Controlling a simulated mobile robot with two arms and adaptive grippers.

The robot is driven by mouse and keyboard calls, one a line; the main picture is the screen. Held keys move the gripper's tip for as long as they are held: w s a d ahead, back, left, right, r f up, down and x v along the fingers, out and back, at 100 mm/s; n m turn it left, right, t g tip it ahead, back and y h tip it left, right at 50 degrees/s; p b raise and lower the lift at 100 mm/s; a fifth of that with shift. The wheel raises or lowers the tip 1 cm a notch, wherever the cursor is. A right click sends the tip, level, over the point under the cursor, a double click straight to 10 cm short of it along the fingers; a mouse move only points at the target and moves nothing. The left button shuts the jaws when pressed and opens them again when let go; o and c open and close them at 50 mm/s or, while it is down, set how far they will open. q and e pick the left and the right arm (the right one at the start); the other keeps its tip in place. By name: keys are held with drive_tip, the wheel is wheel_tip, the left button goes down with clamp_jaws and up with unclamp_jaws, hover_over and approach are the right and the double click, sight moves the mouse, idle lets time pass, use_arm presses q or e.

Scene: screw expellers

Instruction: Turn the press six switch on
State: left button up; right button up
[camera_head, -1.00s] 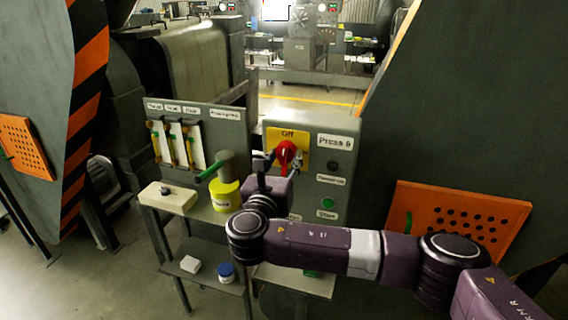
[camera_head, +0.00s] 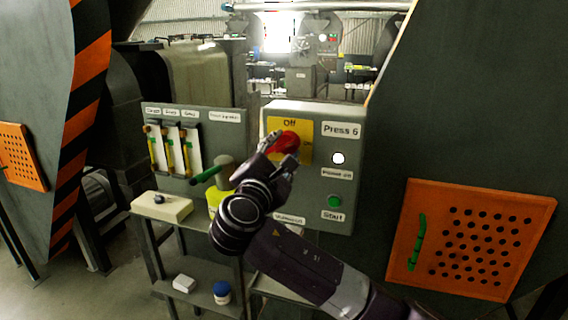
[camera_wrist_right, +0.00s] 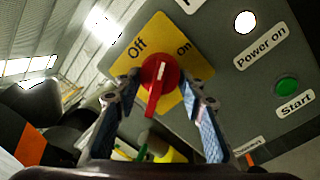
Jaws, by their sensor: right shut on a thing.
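The Press 6 panel (camera_head: 348,190) is a grey box with a yellow switch plate (camera_head: 274,125) marked Off at the top and On at the right. On it is a red rotary knob (camera_head: 289,141), which also shows in the wrist view (camera_wrist_right: 160,74). My right gripper (camera_head: 284,157) is shut on the knob, one finger on each side, partly covering it in the head view. The knob is turned sideways in the head view, toward On. The power-on lamp (camera_head: 338,158) glows white. My left gripper is not in view.
A green Start button (camera_head: 334,201) is below the lamp. Left are a panel with several levers (camera_head: 172,146), a green-handled valve (camera_head: 212,172) and a cream box (camera_head: 161,206) on a small table. An orange perforated hatch (camera_head: 470,240) is at right.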

drive_tip(key=m+b, duration=0.2)
drive_tip(key=shift+a+f+m, duration=0.1)
drive_tip(key=shift+f+m, duration=0.15)
drive_tip(key=shift+m, duration=0.15)
drive_tip(key=shift+r+m+h+b, duration=0.2)
drive_tip(key=shift+m+h+b, duration=0.1)
drive_tip(key=shift+m+b, duration=1.25)
drive_tip(key=shift+m, duration=0.35)
drive_tip(key=o, duration=1.2)
drive_tip(key=shift+r, duration=0.1)
drive_tip(key=shift+c, duration=0.2)
drive_tip(key=shift+s+a, duration=0.2)
drive_tip(key=shift+s, duration=0.15)
drive_tip(key=v, duration=1.1)
